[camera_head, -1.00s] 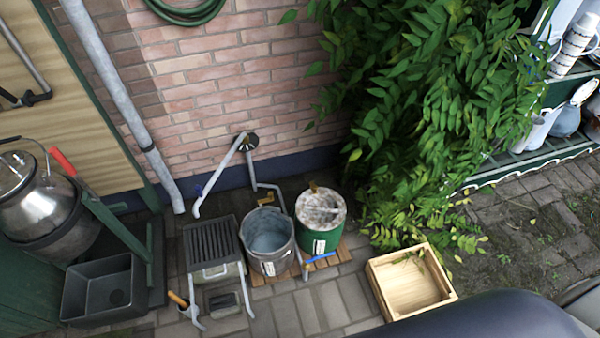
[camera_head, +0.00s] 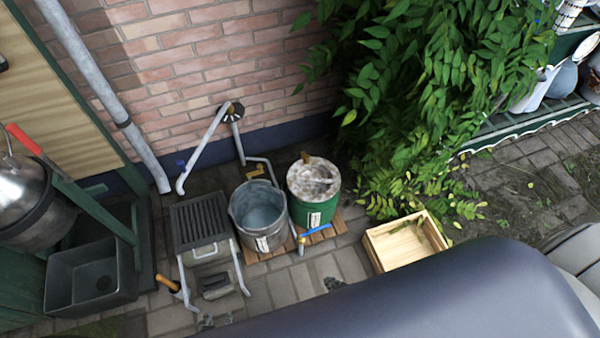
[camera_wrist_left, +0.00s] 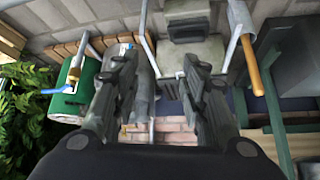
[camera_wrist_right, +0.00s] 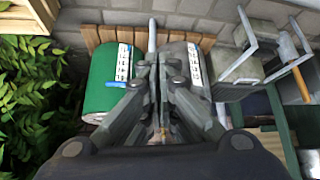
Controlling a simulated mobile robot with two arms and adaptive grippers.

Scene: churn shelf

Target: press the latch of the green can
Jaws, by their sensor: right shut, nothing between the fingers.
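The green can (camera_head: 312,210) stands upright on wooden slats, with a mottled pale lid. A small brown piece (camera_head: 306,158) sits at the lid's back edge; I cannot tell whether it is the latch. A blue lever (camera_head: 315,232) is in front of the can. The can also shows in the left wrist view (camera_wrist_left: 88,78) and the right wrist view (camera_wrist_right: 100,70). My left gripper (camera_wrist_left: 162,65) is open and empty; its tips show at the bottom of the head view (camera_head: 214,321). My right gripper (camera_wrist_right: 154,65) is shut and empty, apart from the can, mostly hidden in the head view.
A grey bucket (camera_head: 245,225) stands close left of the can. A wooden crate (camera_head: 378,255) is at the front right and leafy branches (camera_head: 430,100) hang on the right. A slatted stand (camera_head: 200,222) and a black basin (camera_head: 62,290) are to the left.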

